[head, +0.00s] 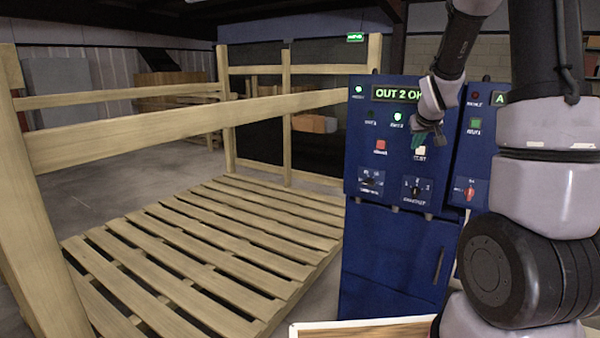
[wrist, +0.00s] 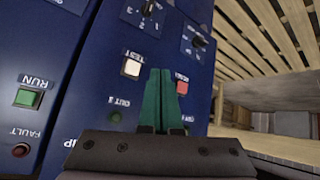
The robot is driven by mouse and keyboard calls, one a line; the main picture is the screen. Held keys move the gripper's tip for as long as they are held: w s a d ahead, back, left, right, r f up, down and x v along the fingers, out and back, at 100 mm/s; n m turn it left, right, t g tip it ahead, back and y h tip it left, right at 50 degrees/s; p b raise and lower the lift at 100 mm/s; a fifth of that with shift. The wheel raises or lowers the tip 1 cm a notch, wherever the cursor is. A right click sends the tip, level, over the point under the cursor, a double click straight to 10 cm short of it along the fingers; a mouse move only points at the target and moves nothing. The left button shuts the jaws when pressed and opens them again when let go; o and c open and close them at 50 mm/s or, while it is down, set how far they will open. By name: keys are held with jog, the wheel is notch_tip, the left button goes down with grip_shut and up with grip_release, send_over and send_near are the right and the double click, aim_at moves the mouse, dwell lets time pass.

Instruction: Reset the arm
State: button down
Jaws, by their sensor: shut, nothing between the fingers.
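My gripper (head: 428,139) is in front of the blue control panel (head: 372,220), close to its face, just above the white TEST button (head: 420,153). In the wrist view its green fingers (wrist: 161,98) are shut together with nothing between them. There they point between the white TEST button (wrist: 132,66) and a red button (wrist: 182,86). I cannot tell whether the fingertips touch the panel. The display (head: 397,94) reads "OUT 2 OK", partly hidden by my arm. Green lamps are lit at the upper left and beside the gripper.
A slatted wooden pallet (head: 200,240) with tall wooden rails (head: 190,122) stands left of the panel. A second blue panel section (head: 474,150) with a green RUN button (head: 476,123) is at the right. A wooden-edged box (head: 365,330) lies low in front. Bare floor shows at the far left.

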jog(key=s+a+r+m+y, duration=0.1)
jog(key=s+a+r, duration=0.35)
jog(key=s, duration=0.25)
jog(key=s+a+r+m+y, duration=0.1)
jog(key=s+a+r, duration=0.2)
jog(key=s+r, duration=0.35)
jog(key=s+a+r+m+g+y, duration=0.1)
jog(key=s+a, duration=0.2)
jog(key=s, duration=0.6)
jog(key=s+a+r+y, duration=0.1)
jog(key=s+a, duration=0.3)
jog(key=s, duration=0.5)
jog(key=shift+a+m+g, duration=0.25)
jog(key=shift+m+g, duration=0.15)
jog(key=shift+r, duration=0.1)
